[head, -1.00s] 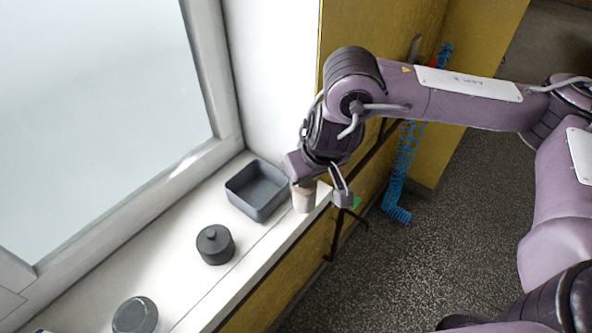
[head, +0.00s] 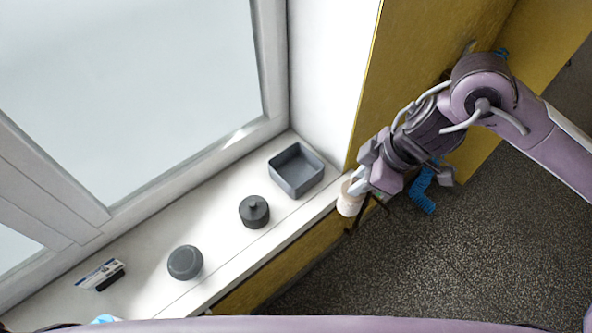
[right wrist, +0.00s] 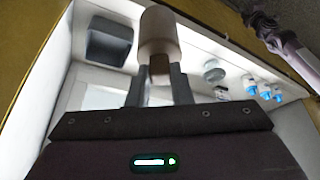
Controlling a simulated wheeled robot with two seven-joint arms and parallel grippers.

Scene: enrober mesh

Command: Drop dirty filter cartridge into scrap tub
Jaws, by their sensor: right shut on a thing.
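My right gripper (head: 360,186) is shut on a pale, beige-white cylinder, the filter cartridge (head: 349,199). It holds the cartridge at the front edge of the white sill's far end; the height above the sill is hard to tell. In the right wrist view the cartridge (right wrist: 160,38) sticks out beyond the fingers (right wrist: 158,82). The scrap tub, a dark grey open square box (head: 296,171), stands on the sill just left of the cartridge. It looks empty and also shows in the right wrist view (right wrist: 107,43). A purple-grey arm part at that view's upper right may be my left arm; its jaws are unclear.
A dark lidded pot (head: 254,211), a round grey item (head: 185,262) and a small labelled box (head: 100,274) stand along the sill (head: 218,232). The window is behind them. A yellow panel (head: 408,70) rises beside my right arm.

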